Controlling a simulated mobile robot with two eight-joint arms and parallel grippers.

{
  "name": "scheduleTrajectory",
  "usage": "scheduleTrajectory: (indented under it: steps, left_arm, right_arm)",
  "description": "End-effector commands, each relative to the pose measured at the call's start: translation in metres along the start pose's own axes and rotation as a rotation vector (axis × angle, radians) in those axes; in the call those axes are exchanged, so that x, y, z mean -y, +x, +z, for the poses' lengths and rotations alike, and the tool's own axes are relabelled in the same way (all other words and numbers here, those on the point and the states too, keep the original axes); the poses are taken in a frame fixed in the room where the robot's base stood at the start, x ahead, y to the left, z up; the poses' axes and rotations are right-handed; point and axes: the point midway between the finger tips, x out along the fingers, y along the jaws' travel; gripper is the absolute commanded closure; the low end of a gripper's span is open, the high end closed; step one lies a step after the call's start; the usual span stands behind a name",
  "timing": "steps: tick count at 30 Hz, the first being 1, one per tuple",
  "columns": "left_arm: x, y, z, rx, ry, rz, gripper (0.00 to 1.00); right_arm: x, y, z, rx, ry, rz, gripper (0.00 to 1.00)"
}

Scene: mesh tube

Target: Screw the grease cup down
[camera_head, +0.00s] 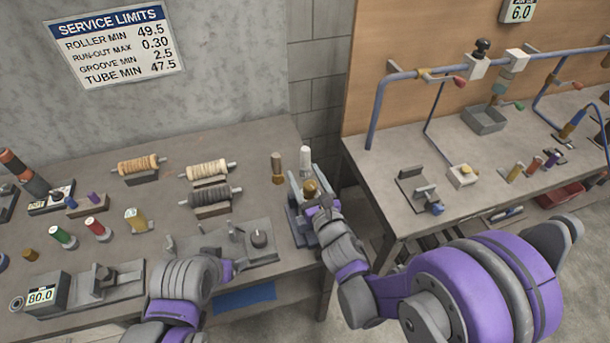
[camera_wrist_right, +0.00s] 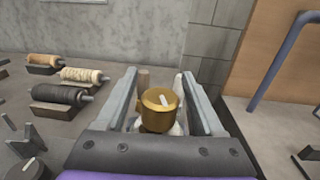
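The grease cup, a brass cap (camera_wrist_right: 158,104) with a white mark on top, sits between the fingers of my right gripper (camera_wrist_right: 159,92) in the right wrist view. Gaps show on both sides, so the fingers look open around it. In the head view the brass cap (camera_head: 310,187) shows at the right end of the left bench, with my right gripper (camera_head: 314,197) at it.
A brass-coloured post (camera_head: 277,168) and a white bottle-like post (camera_head: 304,160) stand just behind the cap. A grey fixture (camera_head: 245,242) lies to its left. Wound rollers (camera_head: 208,169) rest farther back on the left bench (camera_head: 180,215). A gap separates it from the right bench (camera_head: 380,165).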

Motion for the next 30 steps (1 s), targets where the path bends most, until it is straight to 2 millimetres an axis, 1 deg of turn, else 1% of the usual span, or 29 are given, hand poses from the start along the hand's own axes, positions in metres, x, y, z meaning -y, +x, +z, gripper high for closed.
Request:
scheduleTrajectory:
  steps: [8, 11, 14, 21, 24, 27, 30]
  left_arm:
    - [0.0, 0.0, 0.0, 0.0, 0.0, 0.0, 0.19]
    - [0.0, 0.001, 0.002, 0.002, 0.0, 0.0, 0.19]
    - [0.0, 0.003, 0.005, 0.006, 0.0, 0.0, 0.19]
    - [0.0, 0.009, 0.017, 0.019, 0.0, 0.0, 0.19]
    - [0.0, 0.011, 0.019, 0.022, 0.0, 0.0, 0.19]
    - [0.0, 0.011, 0.021, 0.023, 0.0, 0.0, 0.19]
    - [0.0, 0.012, 0.021, 0.024, 0.0, 0.0, 0.19]
  right_arm:
    - [0.0, 0.0, 0.0, 0.0, 0.0, 0.0, 0.29]
    - [0.0, -0.006, 0.0, 0.0, 0.0, 0.0, 0.29]
    - [0.0, -0.021, -0.001, -0.001, 0.0, -0.001, 0.29]
    - [0.0, -0.071, -0.002, -0.002, 0.0, -0.001, 0.29]
    - [0.0, -0.088, -0.002, -0.001, 0.0, -0.001, 0.29]
    - [0.0, -0.1, -0.001, -0.001, 0.0, -0.001, 0.29]
    - [0.0, -0.106, -0.001, -0.001, -0.001, -0.001, 0.29]
